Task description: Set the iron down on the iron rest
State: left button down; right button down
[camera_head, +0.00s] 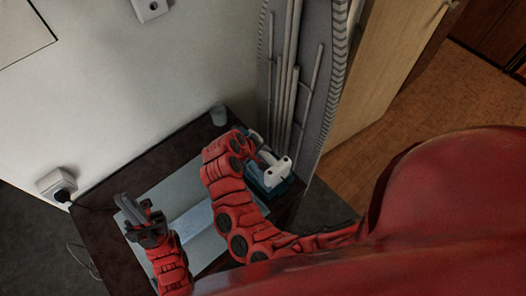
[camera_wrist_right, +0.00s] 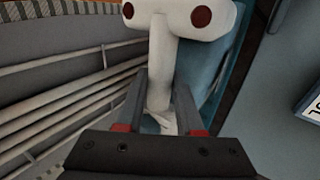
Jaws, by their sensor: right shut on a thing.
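The iron (camera_head: 272,172) has a white handle with a T-shaped end and a teal body. It is near the right end of the dark table in the head view. In the right wrist view, the white handle (camera_wrist_right: 161,65) stands between the two fingers of my right gripper (camera_wrist_right: 160,115), which is shut on it. The teal part (camera_wrist_right: 212,60) shows behind the handle. I cannot make out the iron rest as a separate thing, nor whether the iron touches what is under it. My left gripper (camera_head: 143,218) is open and empty over the left part of the table.
A light grey sheet (camera_head: 180,190) covers much of the dark table (camera_head: 145,165). An ironing board (camera_head: 318,75) stands upright close to the iron. A wall socket (camera_head: 57,184) with a plugged cable is at left.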

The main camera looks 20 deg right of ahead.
jog(key=shift+f, duration=0.25)
dwell(0.7)
jog(key=c, duration=0.5)
grip_release()
jog(key=shift+o, duration=0.2)
jog(key=shift+f, duration=0.15)
jog(key=b+v, duration=0.2)
jog(key=v, duration=1.5)
jog(key=shift+r, duration=0.2)
jog(key=shift+a, duration=0.15)
